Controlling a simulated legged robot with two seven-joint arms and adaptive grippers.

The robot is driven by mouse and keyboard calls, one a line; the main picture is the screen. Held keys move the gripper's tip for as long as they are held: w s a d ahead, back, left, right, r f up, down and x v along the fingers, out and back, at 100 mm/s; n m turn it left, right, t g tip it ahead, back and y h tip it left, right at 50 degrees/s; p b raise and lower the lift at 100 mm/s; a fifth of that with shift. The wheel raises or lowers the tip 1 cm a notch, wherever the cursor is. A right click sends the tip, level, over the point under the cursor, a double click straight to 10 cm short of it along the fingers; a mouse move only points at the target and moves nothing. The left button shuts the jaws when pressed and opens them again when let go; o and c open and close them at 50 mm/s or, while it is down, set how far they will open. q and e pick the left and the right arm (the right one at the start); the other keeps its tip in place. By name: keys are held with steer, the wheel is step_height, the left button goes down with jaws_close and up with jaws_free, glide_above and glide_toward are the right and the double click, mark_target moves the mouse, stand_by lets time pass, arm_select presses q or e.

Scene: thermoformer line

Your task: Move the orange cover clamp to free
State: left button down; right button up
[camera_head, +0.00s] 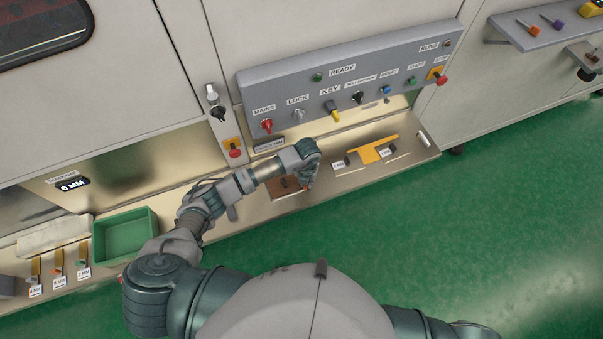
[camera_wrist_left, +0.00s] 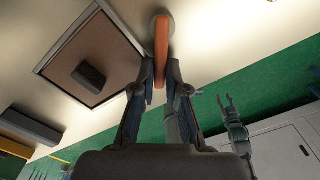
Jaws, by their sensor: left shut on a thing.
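The orange cover clamp (camera_wrist_left: 161,42) is a long orange lever on a round grey pivot in the left wrist view. My left gripper (camera_wrist_left: 160,72) is shut on its near end, with a finger on each side. The clamp lies along the right edge of a framed brown plate (camera_wrist_left: 68,72) with a dark block on it. In the head view my left gripper (camera_head: 308,168) is low over the ledge beside the brown plate (camera_head: 280,191) and mostly hides the clamp. My right gripper (camera_wrist_left: 228,103) shows small in the left wrist view, its fingers apart and empty.
A control panel (camera_head: 345,85) with knobs and buttons overhangs the ledge behind my left gripper. A green bin (camera_head: 126,236) and several labelled small tools stand to the left. Green floor is clear in front.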

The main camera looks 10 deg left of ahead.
arm_select(q)
steer(key=n, duration=0.1)
steer(key=d+n+p, duration=0.1)
steer(key=n, duration=0.1)
steer(key=shift+d+r, duration=0.1)
steer(key=shift+w+d+n, duration=0.1)
steer(key=shift+n, duration=0.3)
steer(key=n, duration=0.1)
steer(key=d+n, duration=0.1)
steer(key=n, duration=0.1)
steer(key=shift+w+d+p, duration=0.1)
steer(key=shift+w+p, duration=0.1)
steer(key=shift+p, duration=0.15)
steer(key=c, duration=1.1)
jaws_free()
step_height(320, 180, up, 7)
steer(key=shift+w+r, duration=0.1)
